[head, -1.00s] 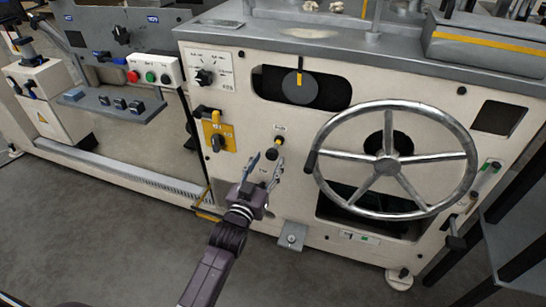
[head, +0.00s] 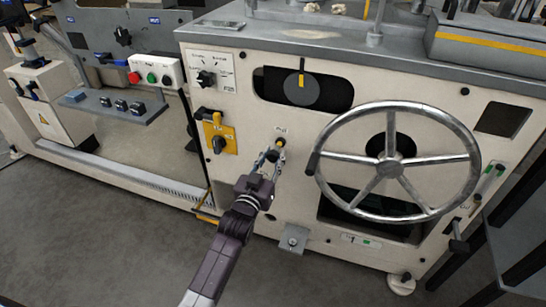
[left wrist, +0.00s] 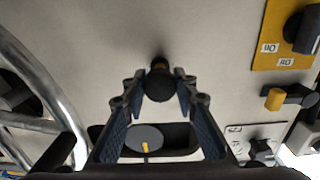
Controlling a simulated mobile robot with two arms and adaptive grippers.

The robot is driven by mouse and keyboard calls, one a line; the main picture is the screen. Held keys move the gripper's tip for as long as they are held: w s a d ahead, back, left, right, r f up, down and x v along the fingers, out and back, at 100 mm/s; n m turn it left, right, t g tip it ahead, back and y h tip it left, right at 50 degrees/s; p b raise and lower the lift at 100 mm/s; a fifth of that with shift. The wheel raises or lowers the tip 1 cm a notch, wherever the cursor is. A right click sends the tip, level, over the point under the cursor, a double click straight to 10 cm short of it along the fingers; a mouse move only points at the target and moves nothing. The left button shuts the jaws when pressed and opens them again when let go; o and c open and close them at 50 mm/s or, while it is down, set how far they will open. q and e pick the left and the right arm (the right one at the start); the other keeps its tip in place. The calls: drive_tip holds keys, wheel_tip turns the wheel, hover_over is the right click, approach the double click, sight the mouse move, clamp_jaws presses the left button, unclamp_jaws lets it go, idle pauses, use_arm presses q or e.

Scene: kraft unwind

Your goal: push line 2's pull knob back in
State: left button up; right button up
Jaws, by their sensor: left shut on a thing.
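The pull knob (left wrist: 160,87) is a black ball on a short stem with a yellow collar (head: 280,142), on the cream machine front. In the left wrist view it sticks out from the panel between my fingers. My left gripper (head: 272,157) is shut on the knob, one finger on each side of the ball. The fingers partly cover the knob in the head view. A small label sits above the collar, too small to read. My right gripper is not in view.
A large spoked handwheel (head: 390,165) stands out close to the right of the knob. A yellow switch plate (head: 219,135) is to the left. An oval window with a grey disc (head: 302,90) is above. A grey bracket (head: 292,238) sticks out below.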

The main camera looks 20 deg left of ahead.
sight(277, 150)
use_arm(q)
drive_tip(key=shift+w, duration=0.1)
clamp_jaws()
drive_tip(key=w, duration=0.3)
drive_tip(key=shift+r+b, duration=0.15)
drive_tip(key=shift+b, duration=0.15)
drive_tip(key=o, duration=0.8)
unclamp_jaws()
drive_tip(key=shift+w, duration=0.1)
drive_tip(key=o, duration=0.4)
drive_tip(key=shift+w, duration=0.1)
drive_tip(key=s, duration=1.2)
drive_tip(key=shift+a, duration=0.15)
